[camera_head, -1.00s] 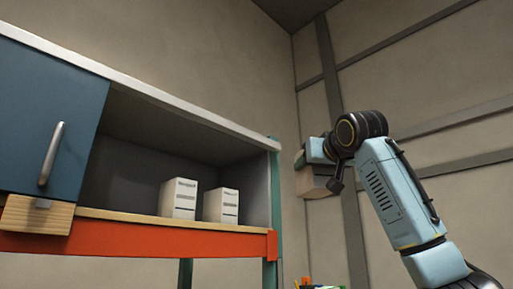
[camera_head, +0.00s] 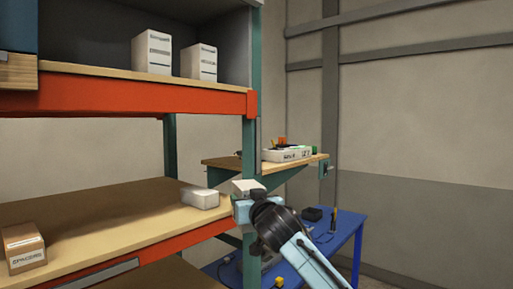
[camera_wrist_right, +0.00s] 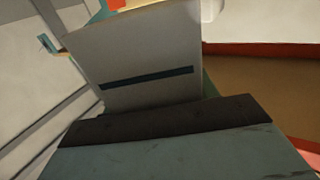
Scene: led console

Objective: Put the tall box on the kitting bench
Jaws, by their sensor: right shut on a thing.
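A pale grey box with a dark stripe (camera_wrist_right: 135,60) is held at my right gripper, filling the middle of the right wrist view. In the head view its light top (camera_head: 247,186) shows at the end of my right arm, and the rest is largely hidden. My right gripper (camera_head: 243,209) is shut on it, beside the rack's green post, in front of the right end of the middle shelf. A blue bench (camera_head: 346,236) stands low at the right, partly behind my arm. I cannot tell whether it is the kitting bench. My left gripper is out of view.
Two white boxes (camera_head: 152,52) (camera_head: 198,63) stand on the upper shelf. A white box (camera_head: 200,197) and a cardboard spacers box (camera_head: 24,248) are on the middle shelf (camera_head: 110,215). A bracketed wooden ledge (camera_head: 225,162) holds a white tray (camera_head: 287,155). Small items occupy the blue bench.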

